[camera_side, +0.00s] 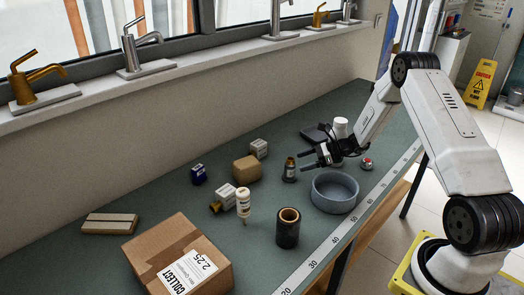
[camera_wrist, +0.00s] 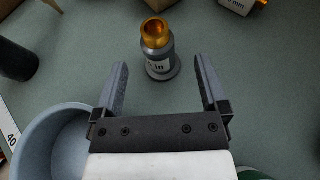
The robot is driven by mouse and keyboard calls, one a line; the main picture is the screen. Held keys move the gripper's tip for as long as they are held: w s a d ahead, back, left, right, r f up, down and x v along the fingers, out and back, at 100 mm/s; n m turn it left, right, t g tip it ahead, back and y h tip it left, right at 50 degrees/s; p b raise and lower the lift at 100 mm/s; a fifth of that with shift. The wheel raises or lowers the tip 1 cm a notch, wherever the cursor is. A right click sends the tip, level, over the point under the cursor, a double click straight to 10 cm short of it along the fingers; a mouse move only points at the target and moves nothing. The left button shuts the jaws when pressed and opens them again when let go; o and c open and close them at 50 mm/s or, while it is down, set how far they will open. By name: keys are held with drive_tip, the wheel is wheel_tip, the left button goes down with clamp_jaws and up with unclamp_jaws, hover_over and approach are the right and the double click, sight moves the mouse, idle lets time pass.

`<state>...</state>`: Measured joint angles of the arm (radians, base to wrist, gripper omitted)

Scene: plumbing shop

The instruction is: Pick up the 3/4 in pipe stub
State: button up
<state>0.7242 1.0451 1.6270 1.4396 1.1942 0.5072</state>
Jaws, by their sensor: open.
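A small upright fitting (camera_side: 289,170) with a dark grey body, a pale label and a brass-coloured open top stands on the green bench. It also shows in the wrist view (camera_wrist: 158,55), where its label is only partly legible, ending in what looks like "in"; I cannot confirm the 3/4 size. My gripper (camera_side: 304,161) is open and empty, just right of the fitting in the side view. In the wrist view its two fingers (camera_wrist: 162,63) lie on either side of the fitting, apart from it.
A grey-blue bowl (camera_side: 335,205) stands close beside my gripper. A black cylinder with a copper-coloured bore (camera_side: 288,235) stands near the ruled front edge.

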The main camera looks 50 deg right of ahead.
sight(290, 165)
drive_tip(key=shift+x, duration=2.6)
drive_tip(key=shift+s, duration=0.1)
drive_tip(key=shift+r, duration=0.1)
clamp_jaws()
